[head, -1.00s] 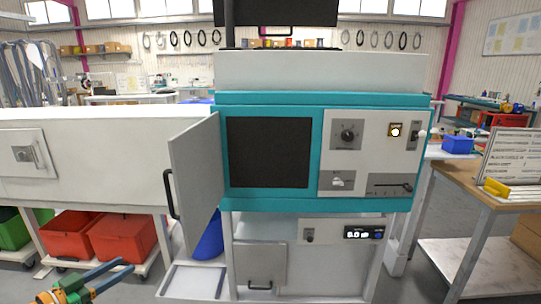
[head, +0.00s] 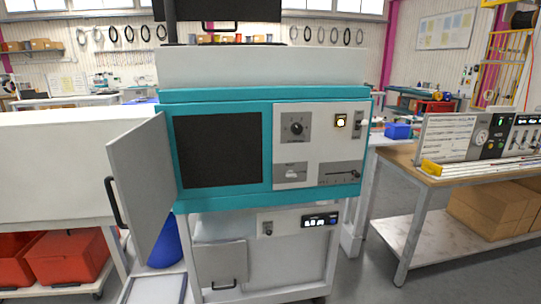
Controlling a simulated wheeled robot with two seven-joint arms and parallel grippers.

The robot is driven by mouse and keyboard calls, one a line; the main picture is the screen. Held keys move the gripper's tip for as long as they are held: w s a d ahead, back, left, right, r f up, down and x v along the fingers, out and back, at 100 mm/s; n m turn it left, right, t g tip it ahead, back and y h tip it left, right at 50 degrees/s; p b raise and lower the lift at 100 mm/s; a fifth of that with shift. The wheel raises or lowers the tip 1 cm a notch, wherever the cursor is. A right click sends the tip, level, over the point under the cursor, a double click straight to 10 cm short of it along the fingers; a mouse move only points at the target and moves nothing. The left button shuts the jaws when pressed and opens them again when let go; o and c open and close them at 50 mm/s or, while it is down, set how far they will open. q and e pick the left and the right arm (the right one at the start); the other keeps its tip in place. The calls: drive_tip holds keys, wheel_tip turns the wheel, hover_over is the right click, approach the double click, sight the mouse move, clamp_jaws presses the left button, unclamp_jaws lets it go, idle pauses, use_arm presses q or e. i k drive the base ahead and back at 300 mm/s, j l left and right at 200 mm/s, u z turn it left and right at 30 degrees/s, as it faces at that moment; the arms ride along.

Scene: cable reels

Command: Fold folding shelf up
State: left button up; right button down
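A teal and white machine (head: 268,150) stands in the middle of the head view. A flat, pale framed panel (head: 157,289) lies low at its left side and is cut off by the bottom edge; it looks like a lowered shelf, but I cannot tell for sure. A grey door (head: 142,190) with a black handle (head: 115,202) stands swung out at the machine's left. A smaller grey panel (head: 220,264) with a dark handle is at the machine's lower front. Neither of my grippers shows.
A blue cylinder (head: 165,243) stands behind the door. Red bins (head: 68,257) sit on a cart at left under a white cabinet (head: 60,165). A workbench (head: 410,166) with cardboard boxes (head: 490,215) below is at right. Open grey floor lies between machine and bench.

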sight(225, 264)
drive_tip(key=i+j, duration=0.15)
drive_tip(key=j, duration=0.25)
drive_tip(key=i+j, duration=0.1)
drive_tip(key=j, duration=0.35)
drive_tip(key=i+j, duration=0.15)
drive_tip(key=j, duration=0.25)
drive_tip(key=i+j, duration=0.1)
drive_tip(key=j, duration=0.3)
drive_tip(key=i+j, duration=0.15)
drive_tip(key=j, duration=0.3)
